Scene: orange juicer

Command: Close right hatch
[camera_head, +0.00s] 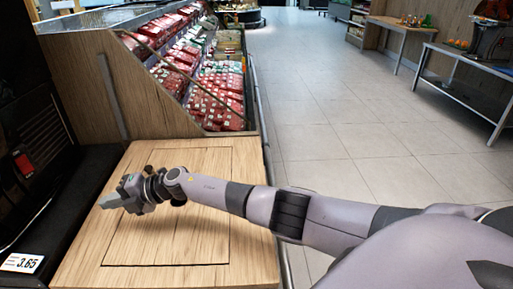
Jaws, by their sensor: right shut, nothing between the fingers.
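A wooden counter (258,240) fills the lower left, with a rectangular panel outlined by thin dark seams in its top. I take this panel as the hatch (185,240); it looks flush with the counter around it. My right arm comes in from the right and lies across the panel. My right gripper (112,202) is shut and empty over the panel's left part, its fingers pointing left. I cannot tell whether it touches the wood. The arm hides the panel's middle. My left gripper is not in view.
A black appliance (30,150) with a price tag (22,263) reading 3.65 stands along the left. Behind the counter is a slanted display of red packages (215,95). Tiled floor (350,120) is clear to the right, with tables (465,85) at the far right.

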